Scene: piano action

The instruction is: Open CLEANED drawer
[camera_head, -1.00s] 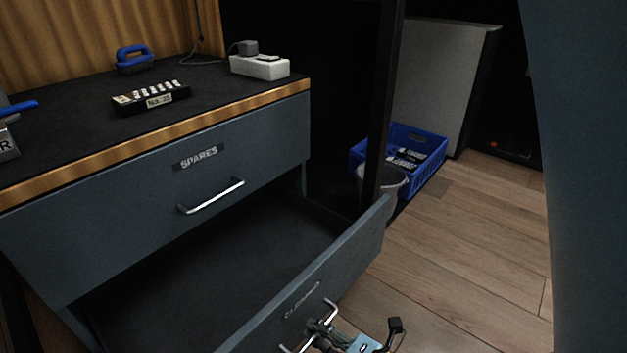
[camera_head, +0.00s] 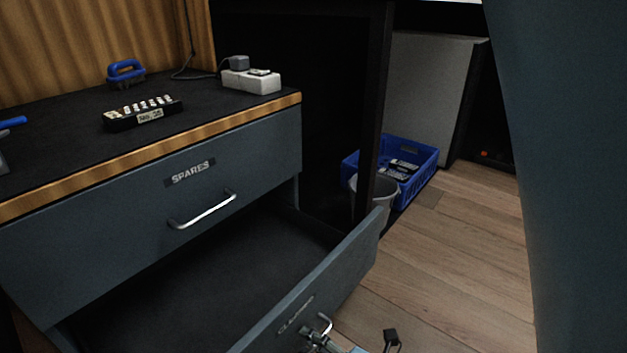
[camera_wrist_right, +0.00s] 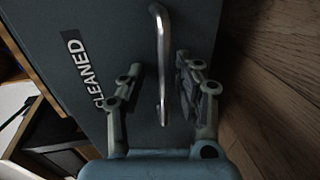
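The CLEANED drawer (camera_head: 345,262) is the lower grey-blue drawer and stands pulled well out, its visible inside dark and empty. Its label is partly readable in the head view and clear in the right wrist view, on the drawer front (camera_wrist_right: 105,25). My right gripper (camera_head: 316,338) is at its handle (camera_head: 327,322), low in the head view and partly cut off. In the wrist view, the right gripper's fingers (camera_wrist_right: 158,85) are spread apart on either side of the metal handle (camera_wrist_right: 160,50), with gaps visible. My left gripper is not in view.
The SPARES drawer (camera_head: 245,165) above is shut. The dark bench top (camera_head: 60,130) holds a blue brush (camera_head: 126,72), a key block labelled No. 25 (camera_head: 143,113) and a white power strip (camera_head: 251,82). A grey bin (camera_head: 375,193) and blue crate (camera_head: 423,178) stand behind the drawer. Wooden floor (camera_head: 450,270) is clear at right.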

